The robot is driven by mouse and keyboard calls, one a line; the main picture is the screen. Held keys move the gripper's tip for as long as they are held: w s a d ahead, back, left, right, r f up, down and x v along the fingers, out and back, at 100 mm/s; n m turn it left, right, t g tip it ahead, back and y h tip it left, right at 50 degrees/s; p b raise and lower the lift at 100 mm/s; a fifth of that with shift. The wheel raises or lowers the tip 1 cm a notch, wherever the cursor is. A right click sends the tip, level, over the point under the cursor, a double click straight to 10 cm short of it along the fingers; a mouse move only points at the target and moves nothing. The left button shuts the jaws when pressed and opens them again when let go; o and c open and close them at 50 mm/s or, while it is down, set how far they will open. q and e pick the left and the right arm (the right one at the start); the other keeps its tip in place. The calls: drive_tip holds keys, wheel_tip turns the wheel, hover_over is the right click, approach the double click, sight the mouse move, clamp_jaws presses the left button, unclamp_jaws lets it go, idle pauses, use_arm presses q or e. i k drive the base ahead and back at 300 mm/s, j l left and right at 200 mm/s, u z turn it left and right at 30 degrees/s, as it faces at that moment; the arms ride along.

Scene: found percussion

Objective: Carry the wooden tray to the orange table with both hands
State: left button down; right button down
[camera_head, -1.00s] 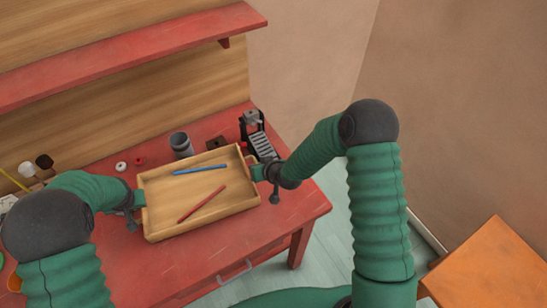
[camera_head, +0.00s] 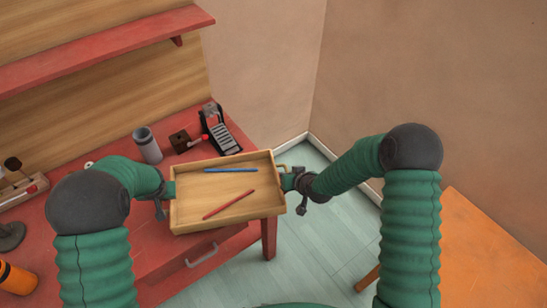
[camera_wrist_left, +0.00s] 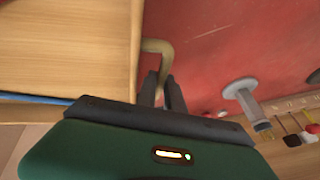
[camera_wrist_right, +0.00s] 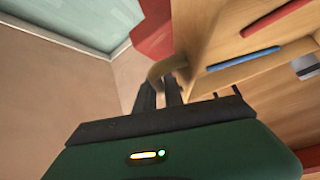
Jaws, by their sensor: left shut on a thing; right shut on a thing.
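The wooden tray (camera_head: 222,214) is held between my two grippers, in the middle of the head view, above the red table's front right edge. A blue stick (camera_head: 230,170) and a red stick (camera_head: 229,204) lie in it. My left gripper (camera_head: 168,189) is shut on the tray's left handle, which shows in the left wrist view (camera_wrist_left: 156,46). My right gripper (camera_head: 289,182) is shut on the right handle, which shows in the right wrist view (camera_wrist_right: 167,68). The orange table (camera_head: 490,250) is at the right, apart from the tray and partly hidden by my right arm.
On the red table (camera_head: 150,255) stand a grey cylinder (camera_head: 147,146), a brown block (camera_head: 181,141) and a black-and-grey device (camera_head: 220,132). A red shelf (camera_head: 100,50) hangs above. Open pale floor (camera_head: 320,240) lies between the two tables.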

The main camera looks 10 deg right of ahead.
sight(498, 286)
drive_tip(key=z, duration=1.55)
drive_tip(key=i+l+z, duration=0.15)
drive_tip(key=l, duration=0.25)
drive_tip(key=i+l+z, duration=0.2)
drive_tip(key=l, duration=0.15)
drive_tip(key=l+z, duration=0.15)
drive_tip(key=l, duration=0.2)
drive_tip(key=i+l+z, duration=0.2)
drive_tip(key=i+l, duration=0.2)
drive_tip(key=l, duration=0.15)
